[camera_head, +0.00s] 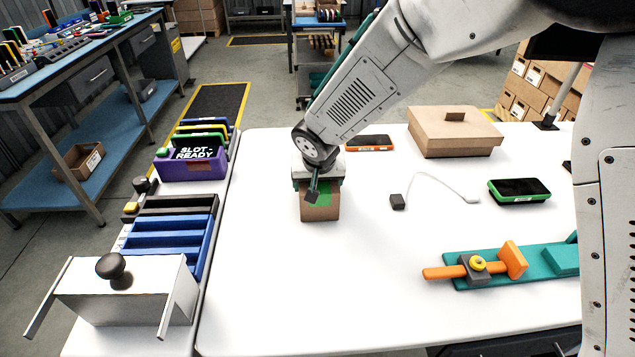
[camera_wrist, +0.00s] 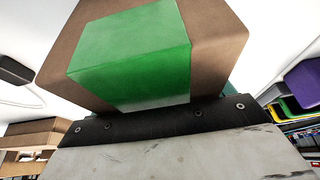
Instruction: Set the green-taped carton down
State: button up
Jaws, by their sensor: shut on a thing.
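The green-taped carton (camera_head: 320,211) is a small brown box with green tape over its top and side. In the wrist view the carton (camera_wrist: 216,45) fills the top of the picture, with the green tape facing the camera and the box looking tilted. The dark gripper edge (camera_wrist: 150,124) lies against it. The fingertips are mostly hidden. I cannot tell whether the carton's underside touches the table.
A larger lidded carton (camera_head: 455,138) stands at the back right. An orange-edged phone (camera_head: 370,143), a green-edged phone (camera_head: 519,190), a cable with a dark plug (camera_head: 398,201) and a teal clamp fixture (camera_head: 530,265) lie to the right. Racks (camera_head: 165,235) line the left edge. The table's front middle is clear.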

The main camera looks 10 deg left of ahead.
jog(key=o, duration=1.4)
jog(key=shift+f, duration=0.1)
jog(key=shift+o, duration=0.2)
jog(key=v, duration=1.2)
jog(key=s+d+r+m+h, duration=0.1)
jog(key=s+d+r, duration=0.15)
jog(key=d, duration=0.55)
jog(key=s+d+r+g, duration=0.15)
jog(key=d+r, duration=0.25)
jog(key=d, duration=0.4)
jog(key=s+d+r+m+h, duration=0.1)
jog(key=s+d+r, duration=0.15)
jog(key=d, duration=0.45)
jog(key=s+d+g, duration=0.1)
jog(key=s+d, duration=0.5)
jog(key=s, duration=0.3)
jog(key=s+d, duration=0.7)
jog(key=s, duration=0.3)
jog(key=shift+d+m+g+y, duration=0.25)
jog(key=shift+m+g+y, duration=0.1)
jog(key=shift+m+y, duration=0.05)
jog(key=shift+w, duration=0.1)
